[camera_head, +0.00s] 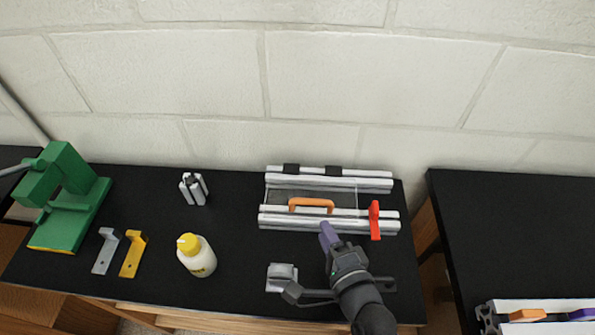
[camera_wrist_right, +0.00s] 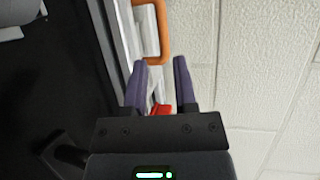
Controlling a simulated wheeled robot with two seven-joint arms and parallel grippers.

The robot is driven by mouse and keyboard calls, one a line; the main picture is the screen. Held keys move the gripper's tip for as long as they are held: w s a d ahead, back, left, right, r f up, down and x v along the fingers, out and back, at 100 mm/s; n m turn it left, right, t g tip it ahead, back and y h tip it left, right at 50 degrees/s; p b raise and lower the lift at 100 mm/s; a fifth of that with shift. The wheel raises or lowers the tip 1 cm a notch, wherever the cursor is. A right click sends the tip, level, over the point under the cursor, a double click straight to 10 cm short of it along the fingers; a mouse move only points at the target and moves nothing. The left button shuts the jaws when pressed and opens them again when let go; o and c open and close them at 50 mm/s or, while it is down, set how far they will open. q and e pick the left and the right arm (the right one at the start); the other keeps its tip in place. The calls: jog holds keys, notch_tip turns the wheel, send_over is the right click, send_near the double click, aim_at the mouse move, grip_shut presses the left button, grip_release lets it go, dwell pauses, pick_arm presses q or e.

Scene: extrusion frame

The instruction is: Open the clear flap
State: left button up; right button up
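The clear flap (camera_head: 340,188) is a thin see-through panel lying in a frame of silver extrusions (camera_head: 275,222), with black hinges (camera_head: 291,169) along its back edge. It looks closed. Its orange handle (camera_head: 312,203) is at the front; the handle also shows in the wrist view (camera_wrist_right: 163,28). A red latch (camera_head: 375,220) stands at the frame's front right; part of it shows between my fingers in the wrist view (camera_wrist_right: 160,109). My right gripper (camera_head: 328,237) is open, its purple fingers apart and empty, just in front of the frame and short of the handle. My left gripper is not in view.
A silver block (camera_head: 281,277) lies left of my right wrist. A yellow-capped bottle (camera_head: 197,257), two brackets (camera_head: 133,254), a small extrusion piece (camera_head: 193,188) and a green press (camera_head: 75,205) stand further left. A white block wall (camera_head: 330,85) rises behind. Another black table (camera_head: 510,230) is at right.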

aim_at(311, 204)
jog(key=shift+w+a, duration=0.1)
jog(key=shift+w, duration=0.2)
jog(key=b+x, duration=0.1)
jog(key=x, duration=0.2)
jog(key=shift+f, duration=0.1)
jog(key=b+x, duration=0.1)
jog(key=x, duration=0.3)
jog(key=shift+w+a+b, duration=0.1)
jog(key=shift+w+b, duration=0.1)
jog(key=shift+b, duration=0.15)
jog(key=shift+w+a, duration=0.2)
jog(key=shift+w, duration=0.25)
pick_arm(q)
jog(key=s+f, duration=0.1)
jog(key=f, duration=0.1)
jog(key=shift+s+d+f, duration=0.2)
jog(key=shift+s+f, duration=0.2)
pick_arm(e)
jog(key=shift+c, duration=0.2)
grip_shut()
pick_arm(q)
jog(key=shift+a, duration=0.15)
